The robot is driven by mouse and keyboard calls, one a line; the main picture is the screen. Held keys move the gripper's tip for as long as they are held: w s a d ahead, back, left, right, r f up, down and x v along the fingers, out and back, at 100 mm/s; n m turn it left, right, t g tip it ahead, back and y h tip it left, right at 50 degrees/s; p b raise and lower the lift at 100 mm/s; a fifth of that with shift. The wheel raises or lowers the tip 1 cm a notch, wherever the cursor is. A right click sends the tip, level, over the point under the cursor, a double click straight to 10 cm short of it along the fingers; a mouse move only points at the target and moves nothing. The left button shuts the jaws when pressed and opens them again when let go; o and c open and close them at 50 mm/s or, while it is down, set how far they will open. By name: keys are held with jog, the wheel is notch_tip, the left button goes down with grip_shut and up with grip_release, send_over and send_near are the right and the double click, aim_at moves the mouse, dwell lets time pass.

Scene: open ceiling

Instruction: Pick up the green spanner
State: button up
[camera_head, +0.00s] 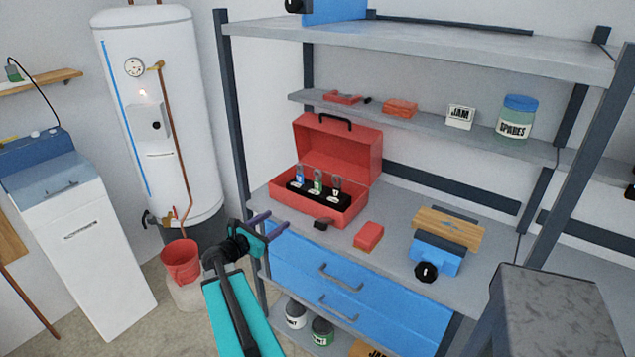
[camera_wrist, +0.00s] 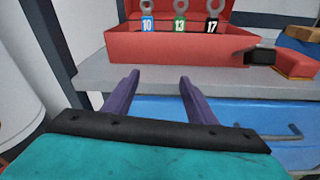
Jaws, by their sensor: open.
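The green spanner (camera_head: 317,184) stands upright in the middle of a row of three in the open red toolbox (camera_head: 348,217) on the workbench. In the wrist view, the green spanner (camera_wrist: 180,24) carries a green label reading 13, between a blue 10 and a black 17. Its lower part is hidden by the toolbox's front wall (camera_wrist: 165,48). My gripper (camera_head: 276,226) is in front of the bench, short of the toolbox and lower than it. In the wrist view, its two purple fingers (camera_wrist: 158,78) are apart with nothing between them.
A blue vice (camera_head: 436,253) is farther right. Blue drawers (camera_head: 345,290) are below. A shelf (camera_head: 430,122) overhangs behind the toolbox. A dark post (camera_head: 232,105) stands left.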

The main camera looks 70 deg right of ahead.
jog(key=n+g+h+p, duration=0.1)
jog(key=g, duration=0.1)
send_near(317, 177)
jog(key=a, duration=0.3)
jog(key=shift+w+f, duration=0.15)
jog(key=shift+w, duration=0.2)
jog(key=shift+p+x, duration=1.35)
jog(key=shift+x, duration=2.9)
jog(key=shift+w, duration=0.15)
